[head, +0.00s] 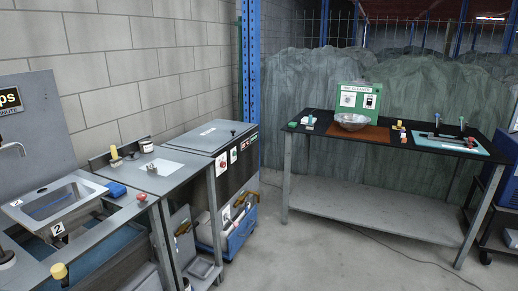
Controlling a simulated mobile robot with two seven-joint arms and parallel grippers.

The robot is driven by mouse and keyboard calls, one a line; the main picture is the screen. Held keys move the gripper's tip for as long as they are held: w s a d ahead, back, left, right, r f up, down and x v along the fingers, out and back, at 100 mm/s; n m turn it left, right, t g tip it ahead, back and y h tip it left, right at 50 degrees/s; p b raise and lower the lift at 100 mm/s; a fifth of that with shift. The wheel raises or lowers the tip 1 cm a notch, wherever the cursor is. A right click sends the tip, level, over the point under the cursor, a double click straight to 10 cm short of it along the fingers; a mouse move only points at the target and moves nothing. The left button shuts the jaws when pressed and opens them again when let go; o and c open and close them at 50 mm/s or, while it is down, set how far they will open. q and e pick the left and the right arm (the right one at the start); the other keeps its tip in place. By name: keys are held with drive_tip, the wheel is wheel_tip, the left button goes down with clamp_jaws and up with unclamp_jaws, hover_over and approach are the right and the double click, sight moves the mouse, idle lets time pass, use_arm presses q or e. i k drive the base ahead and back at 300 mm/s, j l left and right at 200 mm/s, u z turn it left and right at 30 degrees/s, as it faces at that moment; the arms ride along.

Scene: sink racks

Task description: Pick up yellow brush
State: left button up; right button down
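No gripper of mine is in view. Several small yellow things show, all too small for me to tell which one is a brush. One yellow piece (115,153) stands upright near the wall at the back of the left-hand counter. Another yellow piece (59,271) is at the lower left, below the sink's level. A small yellow piece (399,125) sits among other small items on the far black table (300,127).
A metal sink (88,184) marked with a 2 is at the left, with a blue item (116,189) beside it. A grey cabinet (208,137) stands beyond the counter. A metal bowl (351,122) and a green box (358,97) are on the far table. Open floor (330,245) lies between.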

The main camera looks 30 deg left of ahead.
sight(117, 161)
drive_tip(key=i+l+u, duration=0.1)
drive_tip(key=i+u, duration=0.2)
drive_tip(key=i, duration=0.15)
drive_tip(key=i+l+u, duration=0.15)
drive_tip(key=i+u, duration=0.15)
drive_tip(key=i+l+u, duration=0.3)
drive_tip(key=i, duration=0.2)
